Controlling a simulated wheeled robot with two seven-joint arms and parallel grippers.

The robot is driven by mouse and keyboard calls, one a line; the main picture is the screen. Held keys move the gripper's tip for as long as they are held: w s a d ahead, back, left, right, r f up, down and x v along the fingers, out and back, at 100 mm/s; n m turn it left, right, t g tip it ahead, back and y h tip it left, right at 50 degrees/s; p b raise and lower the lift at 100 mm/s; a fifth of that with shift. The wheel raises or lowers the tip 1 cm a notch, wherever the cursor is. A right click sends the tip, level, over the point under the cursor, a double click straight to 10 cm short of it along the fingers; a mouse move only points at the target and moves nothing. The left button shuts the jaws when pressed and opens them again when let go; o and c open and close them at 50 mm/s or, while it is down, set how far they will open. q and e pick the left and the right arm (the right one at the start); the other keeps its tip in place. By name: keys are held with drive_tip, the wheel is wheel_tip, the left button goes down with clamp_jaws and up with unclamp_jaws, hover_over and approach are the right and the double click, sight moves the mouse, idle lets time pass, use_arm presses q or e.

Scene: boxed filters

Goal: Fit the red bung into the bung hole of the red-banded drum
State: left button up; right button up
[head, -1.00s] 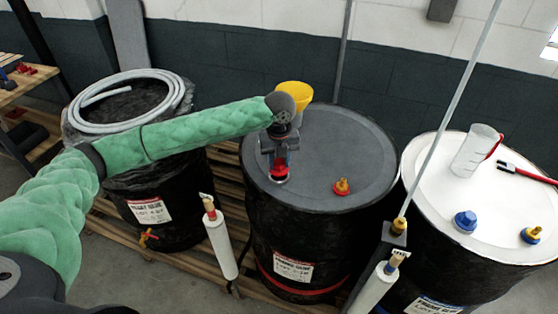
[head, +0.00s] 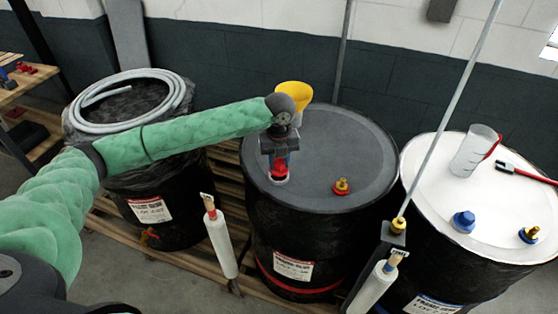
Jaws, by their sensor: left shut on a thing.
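The red-banded drum (head: 330,135) stands in the middle, with a dark grey lid and a red band low on its black side. My left gripper (head: 280,165) points down over the left front part of this lid and is shut on the red bung (head: 280,169). The bung is at a pale ring on the lid, which looks like the bung hole (head: 279,181). The gripper partly hides the bung, and I cannot tell how deep it sits. My right gripper is not in view.
A yellow funnel (head: 295,93) stands behind my gripper. A red-and-brass fitting (head: 341,187) is on the same lid. The white-lidded drum (head: 430,180) at right carries a blue bung (head: 464,221), a jug (head: 474,152) and a red-handled tool. A hose coil (head: 90,128) lies on the left drum.

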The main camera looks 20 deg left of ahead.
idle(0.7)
use_arm(q)
drive_tip(key=shift+f, duration=0.9)
drive_tip(key=shift+f, duration=0.45)
drive_tip(key=o, duration=1.1)
drive_tip(key=shift+c, duration=0.2)
drive_tip(key=shift+b, duration=0.35)
